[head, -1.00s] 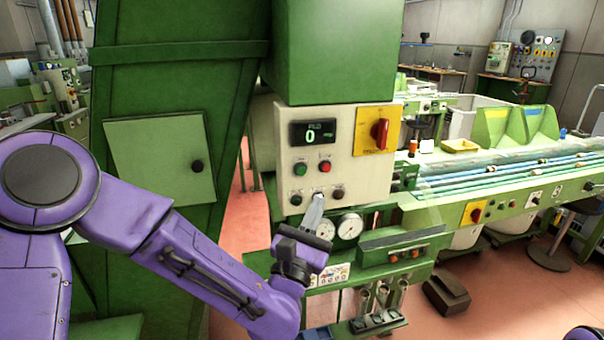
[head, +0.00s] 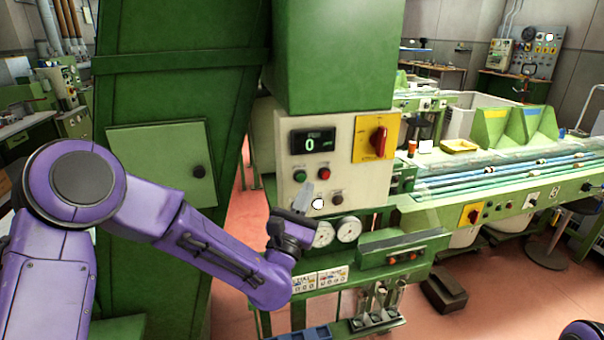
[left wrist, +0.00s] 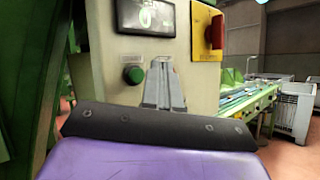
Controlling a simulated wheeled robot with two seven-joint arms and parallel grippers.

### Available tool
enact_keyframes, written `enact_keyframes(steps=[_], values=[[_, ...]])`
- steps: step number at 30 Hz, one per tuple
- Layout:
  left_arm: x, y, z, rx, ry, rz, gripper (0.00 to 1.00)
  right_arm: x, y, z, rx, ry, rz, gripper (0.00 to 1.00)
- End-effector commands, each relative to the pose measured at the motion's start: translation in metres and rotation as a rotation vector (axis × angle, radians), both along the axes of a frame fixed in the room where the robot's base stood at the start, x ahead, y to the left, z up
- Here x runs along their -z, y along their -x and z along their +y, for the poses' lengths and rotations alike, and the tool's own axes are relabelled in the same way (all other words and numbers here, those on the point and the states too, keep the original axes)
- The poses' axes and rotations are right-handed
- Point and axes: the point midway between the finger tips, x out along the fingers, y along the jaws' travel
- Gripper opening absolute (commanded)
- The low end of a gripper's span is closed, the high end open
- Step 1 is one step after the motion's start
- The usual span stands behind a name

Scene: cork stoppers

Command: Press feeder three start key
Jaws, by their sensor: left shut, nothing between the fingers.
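The cream control panel (head: 343,148) on the green machine carries a dark display reading 0. Below it are a green button (head: 300,176) and a red button (head: 325,177). The green button (left wrist: 133,74) also shows in the left wrist view. My left gripper (head: 307,187) is shut and empty, its tips just below the green button in the head view. In the left wrist view its tips (left wrist: 159,66) are right of that button. Whether they touch the panel I cannot tell. The red button is hidden in the wrist view. My right gripper is not in view.
A red rotary switch on a yellow plate (head: 365,150) is at the panel's upper right. A bright white round spot (head: 317,203) and a dark knob (head: 336,198) are low on the panel. Gauges (head: 348,229) sit beneath. A conveyor (head: 500,185) runs off to the right.

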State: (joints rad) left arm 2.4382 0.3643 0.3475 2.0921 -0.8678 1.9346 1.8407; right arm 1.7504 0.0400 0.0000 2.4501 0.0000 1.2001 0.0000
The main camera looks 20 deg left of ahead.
Motion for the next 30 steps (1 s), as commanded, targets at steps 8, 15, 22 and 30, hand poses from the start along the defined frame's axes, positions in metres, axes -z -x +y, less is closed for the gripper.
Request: enact_keyframes(steps=[8, 15, 22, 30], values=[[0.0013, -0.0134, 0.0097, -0.001, -0.001, 0.001, 0.0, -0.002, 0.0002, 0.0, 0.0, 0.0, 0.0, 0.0], [0.0014, -0.0136, 0.0097, -0.001, -0.001, 0.001, 0.0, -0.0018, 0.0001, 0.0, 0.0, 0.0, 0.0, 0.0], [0.0012, -0.0135, 0.0097, -0.001, -0.001, 0.001, 0.0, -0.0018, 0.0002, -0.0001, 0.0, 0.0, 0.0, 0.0], [0.0011, -0.0134, 0.0097, -0.001, -0.001, 0.001, 0.0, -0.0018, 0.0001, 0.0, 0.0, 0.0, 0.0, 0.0]])
